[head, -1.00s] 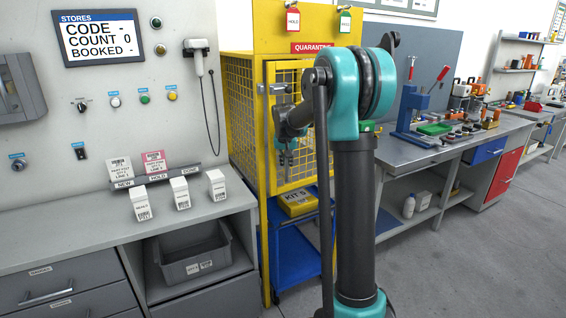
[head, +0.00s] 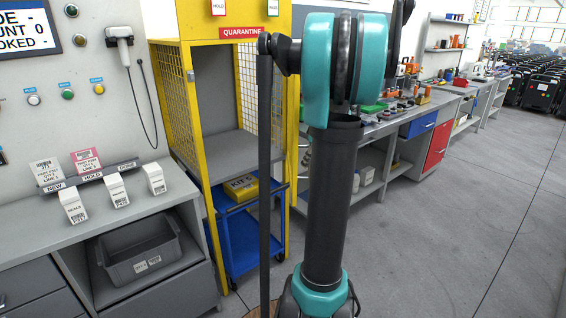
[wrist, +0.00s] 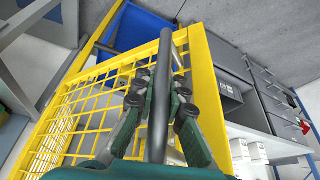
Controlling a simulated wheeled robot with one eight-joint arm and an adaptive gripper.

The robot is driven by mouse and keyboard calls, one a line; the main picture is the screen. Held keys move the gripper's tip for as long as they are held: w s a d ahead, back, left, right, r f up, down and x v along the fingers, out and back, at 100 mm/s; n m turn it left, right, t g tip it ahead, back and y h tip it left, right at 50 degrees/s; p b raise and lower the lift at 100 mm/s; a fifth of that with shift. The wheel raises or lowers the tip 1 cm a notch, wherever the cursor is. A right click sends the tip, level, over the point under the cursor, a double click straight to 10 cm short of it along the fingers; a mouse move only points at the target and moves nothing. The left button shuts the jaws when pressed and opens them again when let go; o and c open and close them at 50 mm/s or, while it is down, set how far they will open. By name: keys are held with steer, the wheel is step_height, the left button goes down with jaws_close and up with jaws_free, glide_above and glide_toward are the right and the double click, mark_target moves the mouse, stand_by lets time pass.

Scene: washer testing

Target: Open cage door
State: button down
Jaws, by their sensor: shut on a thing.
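The yellow quarantine cage (head: 190,110) stands left of my arm in the head view. Its front is open, showing a grey shelf (head: 235,148) inside. In the wrist view the yellow mesh door (wrist: 92,112) is close up, with a dark bar handle (wrist: 161,75) along its edge frame (wrist: 207,80). My gripper (wrist: 160,100) has its fingers on both sides of this handle and is shut on it. In the head view my arm hides the gripper and most or all of the door.
A blue cart (head: 238,240) with a yellow kit box (head: 240,188) sits below the cage shelf. A counter (head: 165,195) with small white boxes and a grey bin (head: 140,262) is at left. A workbench (head: 395,125) runs along the right.

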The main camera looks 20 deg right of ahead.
steer(key=w+d+n, duration=0.1)
steer(key=d+n, duration=0.1)
steer(key=d, duration=1.1)
steer(key=w+d+n+g+y, duration=0.1)
steer(key=d+n, duration=0.1)
steer(key=d, duration=1.1)
steer(key=shift+w+d+n, duration=0.3)
steer(key=shift+w+d, duration=0.05)
steer(key=shift+d, duration=0.05)
steer(key=c, duration=1.5)
jaws_free()
steer(key=shift+c, duration=0.2)
steer(key=shift+r, duration=0.1)
steer(key=v, duration=1.1)
steer(key=shift+d+r, duration=0.2)
steer(key=shift+r, duration=0.2)
